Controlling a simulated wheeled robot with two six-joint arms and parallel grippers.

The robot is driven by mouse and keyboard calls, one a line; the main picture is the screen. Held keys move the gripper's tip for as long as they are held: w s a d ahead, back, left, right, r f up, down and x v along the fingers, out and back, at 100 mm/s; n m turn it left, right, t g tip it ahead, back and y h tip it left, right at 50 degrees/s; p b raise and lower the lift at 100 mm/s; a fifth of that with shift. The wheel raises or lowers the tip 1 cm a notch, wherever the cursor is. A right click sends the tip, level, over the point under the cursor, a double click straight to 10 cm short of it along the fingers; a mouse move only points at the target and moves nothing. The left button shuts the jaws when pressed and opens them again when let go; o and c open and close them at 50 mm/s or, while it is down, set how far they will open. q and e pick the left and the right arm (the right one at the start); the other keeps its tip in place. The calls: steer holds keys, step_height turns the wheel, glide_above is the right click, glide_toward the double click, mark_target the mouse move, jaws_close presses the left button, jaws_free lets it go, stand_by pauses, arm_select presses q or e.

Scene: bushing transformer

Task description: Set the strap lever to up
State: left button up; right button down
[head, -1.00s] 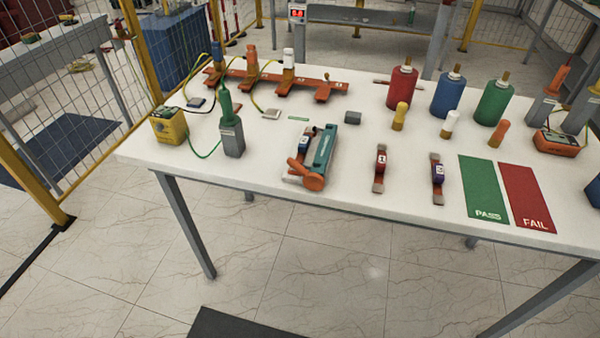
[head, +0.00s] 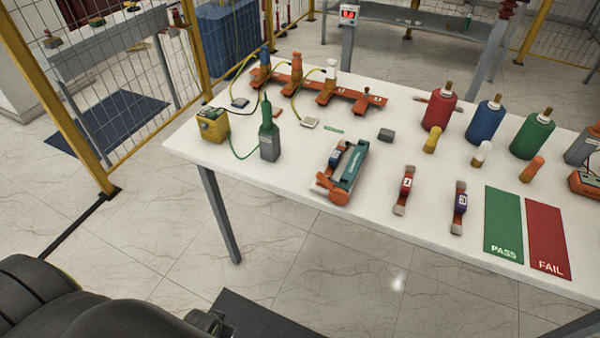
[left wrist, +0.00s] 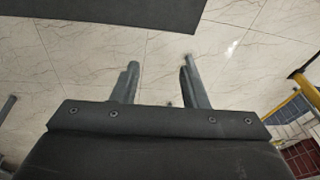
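I cannot tell for sure which part is the strap lever. My left arm shows at the lower left of the head view, well short of the table. My right gripper is out of view.
Two small red strap pieces (head: 404,190) (head: 459,208) lie right of the device. Green PASS (head: 503,222) and red FAIL (head: 546,235) mats lie farther right. A green-topped grey tool (head: 269,140) and a yellow box (head: 213,126) stand left. Red, blue and green cylinders stand behind.

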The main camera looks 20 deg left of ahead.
arm_select(q)
steer(key=w+d+r+n+h+p, duration=0.1)
steer(key=w+r+p, duration=0.25)
steer(key=r, duration=0.95)
steer(key=w+d+r+n+p, duration=0.2)
steer(key=w+r, duration=0.3)
steer(key=r, duration=0.7)
steer(key=w+d+r+n+g+h+p, duration=0.1)
steer(key=w+d+r+n+h, duration=0.15)
steer(key=w+r+n, duration=0.7)
steer(key=w+d+r+n+g+h, duration=0.2)
steer(key=w+d+r+n, duration=0.15)
steer(key=w+r, duration=1.15)
steer(key=n+b, duration=0.1)
steer(key=b, duration=0.4)
glide_toward(321, 173)
steer(key=f, duration=0.1)
steer(key=p+x, duration=0.1)
steer(key=x, duration=1)
steer(key=shift+d+p, duration=0.15)
steer(key=shift+p, duration=0.2)
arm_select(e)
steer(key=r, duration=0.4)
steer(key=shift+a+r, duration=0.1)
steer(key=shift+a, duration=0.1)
arm_select(q)
jaws_close()
